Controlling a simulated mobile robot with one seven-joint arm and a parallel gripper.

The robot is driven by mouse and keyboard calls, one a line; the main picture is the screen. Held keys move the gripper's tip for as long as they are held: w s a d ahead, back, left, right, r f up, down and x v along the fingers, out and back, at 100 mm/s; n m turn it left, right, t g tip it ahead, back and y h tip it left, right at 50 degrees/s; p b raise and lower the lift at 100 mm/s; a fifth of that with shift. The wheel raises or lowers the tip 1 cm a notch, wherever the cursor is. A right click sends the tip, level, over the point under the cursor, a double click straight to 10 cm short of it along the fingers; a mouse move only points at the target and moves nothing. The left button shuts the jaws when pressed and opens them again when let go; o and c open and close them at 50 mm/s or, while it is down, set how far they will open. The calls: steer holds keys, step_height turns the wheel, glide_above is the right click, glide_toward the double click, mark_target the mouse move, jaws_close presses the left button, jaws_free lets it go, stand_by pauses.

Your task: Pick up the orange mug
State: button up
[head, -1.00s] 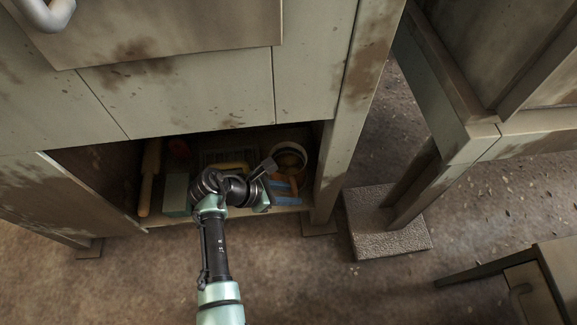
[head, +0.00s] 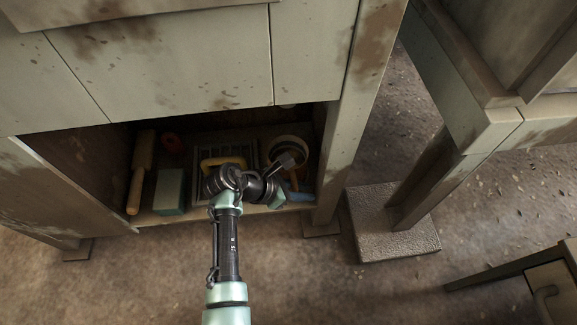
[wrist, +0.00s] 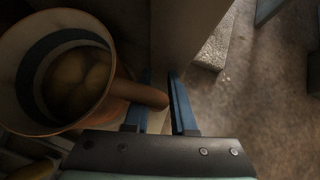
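The orange mug (wrist: 112,106) is at the left of the wrist view, seen from above, in dim light. Several round brownish shapes show inside its pale rim. Its thick handle (wrist: 146,95) points right, towards my gripper (wrist: 161,80). My gripper's two blue fingers stand apart, and the handle's end overlaps the left finger and part of the gap. I cannot tell whether they touch. In the head view my gripper (head: 293,188) reaches into the low open compartment at its right side. The round rim (head: 290,143) shows behind my wrist, which hides much of the mug.
The cabinet's right leg (head: 332,180) stands close beside my gripper. Open floor (head: 130,280) lies in front.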

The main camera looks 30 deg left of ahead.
jaws_close()
stand_by(1.2)
